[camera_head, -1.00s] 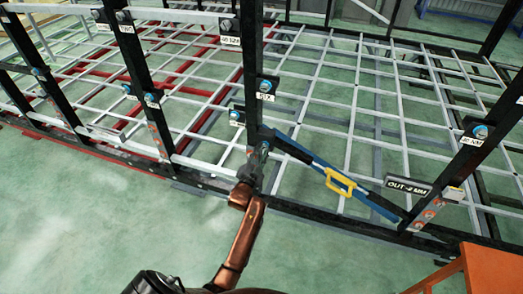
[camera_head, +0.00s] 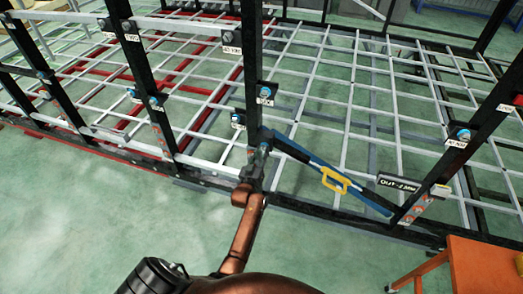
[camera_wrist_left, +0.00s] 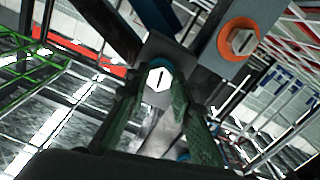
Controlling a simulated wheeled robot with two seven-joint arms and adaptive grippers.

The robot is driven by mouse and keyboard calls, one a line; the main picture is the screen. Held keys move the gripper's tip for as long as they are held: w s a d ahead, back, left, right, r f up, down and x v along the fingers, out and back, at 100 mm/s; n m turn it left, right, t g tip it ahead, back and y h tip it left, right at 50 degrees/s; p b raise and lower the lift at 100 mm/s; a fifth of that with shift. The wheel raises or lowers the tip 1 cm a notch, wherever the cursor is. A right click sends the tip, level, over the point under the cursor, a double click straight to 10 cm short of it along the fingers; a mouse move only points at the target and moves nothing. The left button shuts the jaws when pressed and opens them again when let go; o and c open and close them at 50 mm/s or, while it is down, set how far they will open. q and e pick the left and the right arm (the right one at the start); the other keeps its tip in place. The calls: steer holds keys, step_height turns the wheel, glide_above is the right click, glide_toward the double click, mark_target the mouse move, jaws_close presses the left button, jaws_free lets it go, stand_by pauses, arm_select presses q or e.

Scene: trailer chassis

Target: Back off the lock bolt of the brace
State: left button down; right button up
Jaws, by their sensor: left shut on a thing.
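The brace (camera_head: 312,167) is a blue and black bar with a yellow handle (camera_head: 335,181). It slopes down to the right from a black upright to the foot of another upright. My left gripper (camera_head: 256,165) is at the brace's upper left end, low on the upright. In the left wrist view a pale hex bolt head (camera_wrist_left: 159,80) with a blue ring sits between the two dark green fingers of my left gripper (camera_wrist_left: 160,95), which is shut on it. The fingers partly hide the bolt's surroundings. My right gripper is not in view.
A second hex bolt with an orange washer (camera_wrist_left: 239,39) is close by. A sign reading "OUT -2 MM" (camera_head: 397,183) is near the brace's lower end. Black uprights and a pale grid (camera_head: 340,100) fill the back. An orange table (camera_head: 485,265) stands at lower right. Green floor in front is clear.

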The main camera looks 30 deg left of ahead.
arm_select(q)
steer(key=n, duration=0.2)
steer(key=n+p, duration=0.1)
steer(key=shift+w+r+n+p, duration=0.1)
steer(key=shift+r+n+p, duration=0.2)
steer(key=shift+n, duration=0.1)
steer(key=shift+n+p, duration=0.6)
steer(key=shift+n, duration=1.1)
steer(key=shift+w, duration=0.1)
steer(key=c, duration=2.1)
jaws_free()
steer(key=o, duration=0.3)
steer(key=shift+w+f, duration=0.1)
steer(key=shift+f, duration=0.05)
steer(key=shift+o, duration=0.6)
